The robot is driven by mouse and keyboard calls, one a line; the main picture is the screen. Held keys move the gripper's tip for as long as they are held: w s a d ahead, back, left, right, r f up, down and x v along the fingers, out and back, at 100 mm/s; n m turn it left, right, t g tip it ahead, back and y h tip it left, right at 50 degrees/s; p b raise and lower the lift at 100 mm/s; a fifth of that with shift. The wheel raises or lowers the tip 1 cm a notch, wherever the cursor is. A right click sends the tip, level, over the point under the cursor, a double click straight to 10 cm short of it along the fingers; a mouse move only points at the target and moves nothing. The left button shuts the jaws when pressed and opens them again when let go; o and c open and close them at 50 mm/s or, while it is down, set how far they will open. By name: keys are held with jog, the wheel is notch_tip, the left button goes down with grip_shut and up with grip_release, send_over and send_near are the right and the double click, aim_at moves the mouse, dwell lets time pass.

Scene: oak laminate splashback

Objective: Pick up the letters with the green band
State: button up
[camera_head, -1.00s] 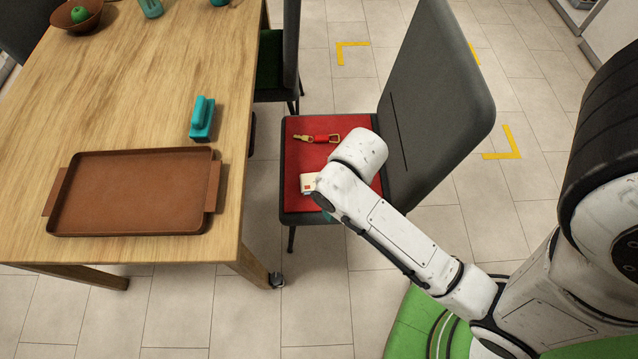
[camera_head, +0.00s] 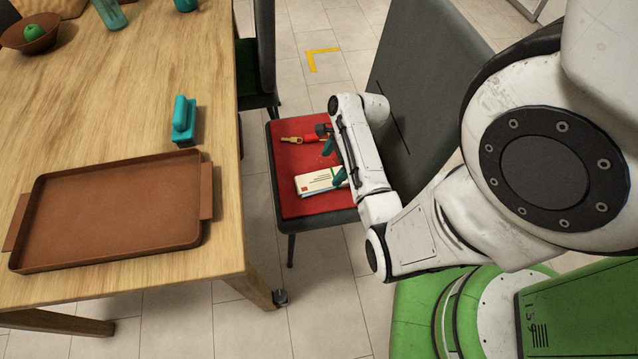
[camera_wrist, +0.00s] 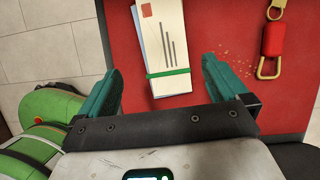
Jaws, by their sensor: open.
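The letters (camera_head: 312,183) lie flat as a white stack on the red seat of the chair. In the wrist view the letters (camera_wrist: 160,40) show a red stamp, dark address lines and a green band (camera_wrist: 168,73) around the end nearer my gripper. My gripper (camera_head: 333,162) is above the seat, at the right of the letters in the head view. In the wrist view my gripper (camera_wrist: 161,66) is open, with one teal finger on each side of the banded end, apart from it. Nothing is held. The gap in height is hard to tell.
A red key fob with brass clips (camera_head: 308,138) lies on the seat (camera_head: 290,160), beyond the letters. Crumbs (camera_wrist: 235,60) lie right of them in the wrist view. The dark chair back (camera_head: 420,90) stands close to my arm. The table with a brown tray (camera_head: 110,215) is left.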

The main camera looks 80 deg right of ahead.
aim_at(322, 180)
jog(key=x, duration=0.2)
jog(key=b+x, duration=0.1)
jog(key=x, duration=0.2)
jog(key=b+x, duration=0.1)
jog(key=x, duration=0.1)
jog(key=shift+w+d+f, duration=0.1)
jog(key=shift+d+f, duration=0.15)
jog(key=shift+f, duration=0.1)
jog(key=c, duration=1)
